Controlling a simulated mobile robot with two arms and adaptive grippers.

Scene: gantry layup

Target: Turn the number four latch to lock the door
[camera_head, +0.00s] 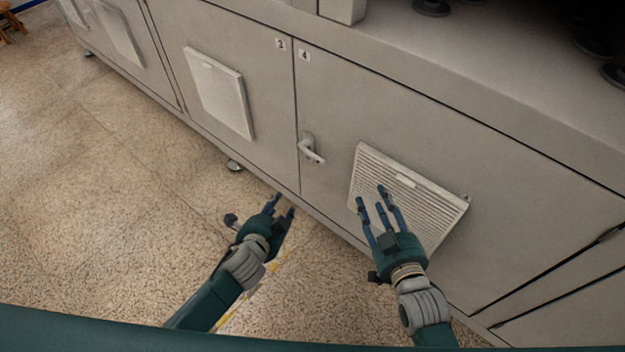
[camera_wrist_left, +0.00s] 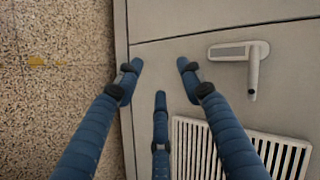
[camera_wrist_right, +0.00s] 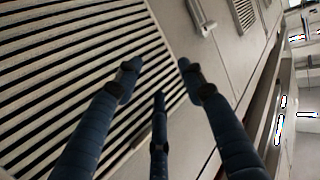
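The number four door (camera_head: 400,120) is a grey cabinet door with a "4" label (camera_head: 304,56) at its top left corner. Its latch (camera_head: 311,149) is a pale lever handle near the door's left edge. The latch shows at the upper right in the left wrist view (camera_wrist_left: 252,60) and at the top in the right wrist view (camera_wrist_right: 200,18). My left gripper (camera_head: 281,204) is open and empty, below and left of the latch. My right gripper (camera_head: 376,200) is open and empty in front of the door's vent (camera_head: 425,200). Neither gripper touches the latch.
The number three door (camera_head: 250,60) with its own vent (camera_head: 219,90) adjoins on the left. A cabinet foot (camera_head: 235,166) stands on the speckled floor (camera_head: 100,180). Dark round objects (camera_head: 432,7) sit on the cabinet top.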

